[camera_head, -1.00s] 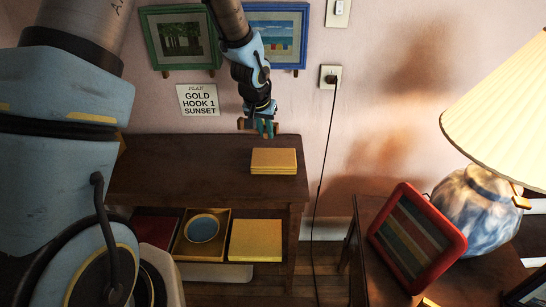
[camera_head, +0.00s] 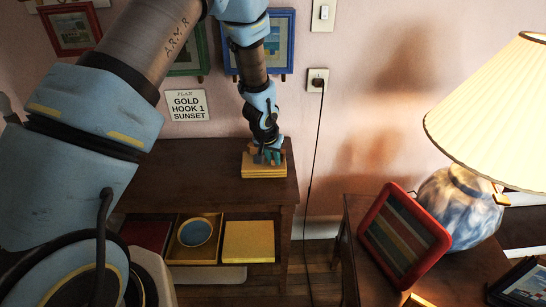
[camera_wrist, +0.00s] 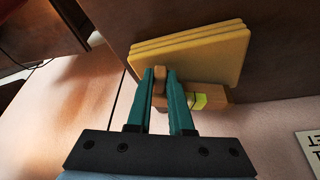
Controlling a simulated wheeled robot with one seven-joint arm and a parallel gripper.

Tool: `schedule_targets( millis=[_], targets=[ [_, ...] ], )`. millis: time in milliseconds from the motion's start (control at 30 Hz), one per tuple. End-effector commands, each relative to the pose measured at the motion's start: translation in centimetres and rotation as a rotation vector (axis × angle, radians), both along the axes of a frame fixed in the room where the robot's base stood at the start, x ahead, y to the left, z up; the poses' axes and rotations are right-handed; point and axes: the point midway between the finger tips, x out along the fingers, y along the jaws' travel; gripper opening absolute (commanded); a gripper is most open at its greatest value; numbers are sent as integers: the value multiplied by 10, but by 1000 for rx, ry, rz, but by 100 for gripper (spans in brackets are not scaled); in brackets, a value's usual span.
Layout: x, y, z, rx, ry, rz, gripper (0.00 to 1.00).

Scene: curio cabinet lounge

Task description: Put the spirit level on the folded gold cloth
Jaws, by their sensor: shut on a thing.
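The spirit level (camera_wrist: 213,97) is a small wooden bar with a yellow-green vial. My gripper (camera_wrist: 161,73) is shut on it, with teal fingers on either side of the wood. The folded gold cloth (camera_wrist: 205,48) is a layered yellow stack just beyond the fingertips in the wrist view. In the head view this cloth (camera_head: 264,172) lies on the dark table top near its right end, and my gripper (camera_head: 268,155) is right over it. I cannot tell whether the level touches the cloth. My fingers hide part of the level.
The dark wooden table (camera_head: 190,180) has free room left of the cloth. Its lower shelf holds a box (camera_head: 177,247) with a blue round dish (camera_head: 195,232) and another yellow square (camera_head: 249,242). A red-framed striped picture (camera_head: 405,232) and a lamp (camera_head: 490,110) stand at right.

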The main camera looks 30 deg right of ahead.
Motion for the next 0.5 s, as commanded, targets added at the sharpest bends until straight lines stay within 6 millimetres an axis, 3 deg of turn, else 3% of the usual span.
schedule_targets(
  millis=[367,400,500],
  targets=[
    [1,0,-6,0,-1,0,0],
    [0,0,-5,1,-1,0,21],
    [0,0,-4,1,-1,0,33]
  ],
)
